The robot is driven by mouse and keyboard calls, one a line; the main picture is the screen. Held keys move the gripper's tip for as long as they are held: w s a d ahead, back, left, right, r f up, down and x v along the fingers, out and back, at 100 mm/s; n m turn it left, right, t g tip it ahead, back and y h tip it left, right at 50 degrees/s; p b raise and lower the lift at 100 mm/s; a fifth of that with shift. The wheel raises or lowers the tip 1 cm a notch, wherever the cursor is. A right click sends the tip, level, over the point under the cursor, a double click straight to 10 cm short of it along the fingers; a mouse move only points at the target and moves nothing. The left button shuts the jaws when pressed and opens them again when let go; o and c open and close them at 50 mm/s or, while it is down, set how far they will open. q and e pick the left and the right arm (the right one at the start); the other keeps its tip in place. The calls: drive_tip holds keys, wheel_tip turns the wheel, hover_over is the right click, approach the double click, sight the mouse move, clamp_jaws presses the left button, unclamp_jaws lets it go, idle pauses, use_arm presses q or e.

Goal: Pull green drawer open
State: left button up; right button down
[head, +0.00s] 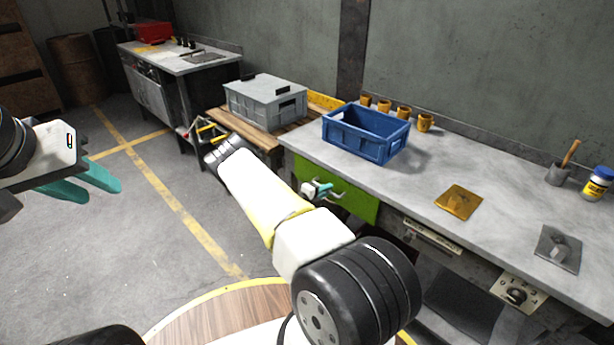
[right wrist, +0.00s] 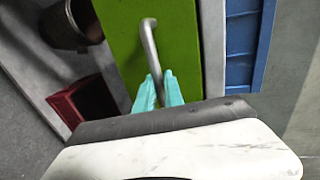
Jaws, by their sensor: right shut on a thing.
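The green drawer (head: 352,203) sits under the front edge of the grey workbench, near its left end. Its green front (right wrist: 125,30) fills the upper middle of the right wrist view, with a curved metal bar handle (right wrist: 149,40). My right gripper (right wrist: 160,84) has its teal fingers on either side of the lower part of the handle and is shut on it. In the head view my right gripper (head: 320,188) is at the drawer front, partly hidden by my arm. My left gripper (head: 104,192) hangs at the far left, its teal fingers apart and empty, away from the drawer.
A blue crate (head: 366,148) stands on the workbench (head: 420,185) above the drawer. A grey box (head: 266,112) stands on a wooden surface to the left. A dark red object (right wrist: 85,103) and a bin (right wrist: 70,22) are beside the drawer. Floor at left is clear.

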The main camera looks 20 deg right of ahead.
drive_tip(key=shift+a, duration=0.1)
idle(0.8)
drive_tip(key=f+v, duration=0.3)
drive_tip(key=v, duration=1.2)
drive_tip(key=a+f+v, duration=0.1)
drive_tip(key=f+v, duration=0.2)
drive_tip(key=v, duration=1.3)
drive_tip(key=shift+s+f, duration=0.25)
drive_tip(key=shift+s, duration=0.1)
drive_tip(key=c, duration=1.7)
unclamp_jaws()
drive_tip(key=shift+a, duration=0.15)
